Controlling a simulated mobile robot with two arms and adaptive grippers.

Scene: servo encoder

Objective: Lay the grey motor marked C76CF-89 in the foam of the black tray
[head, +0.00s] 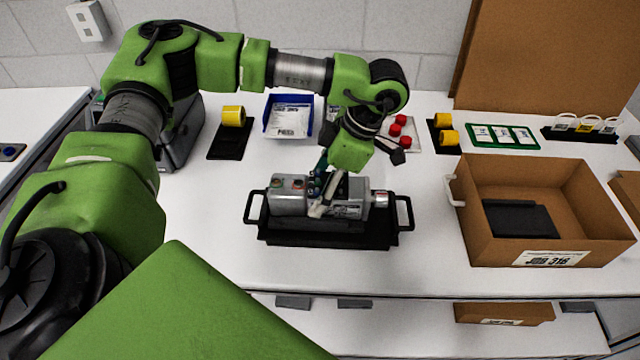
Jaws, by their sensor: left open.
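The grey motor (289,201) lies lengthwise, left to right, at the black tray (330,239), with a silver cylindrical end at its right. The tray has a handle at each end. Its foam is mostly hidden under the motor, and I cannot tell how deep the motor sits. The lettering on the motor is too small to read. My left gripper (326,203) comes down from above at the middle of the motor and covers part of it. It is open, with its fingers at the motor's body. My right gripper is out of view.
An open cardboard box (490,248) with a black insert stands to the right. Behind are a blue bin (267,128), yellow rolls on black stands, red-capped items (401,120) and a green rack (476,142). The white table is clear around the tray.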

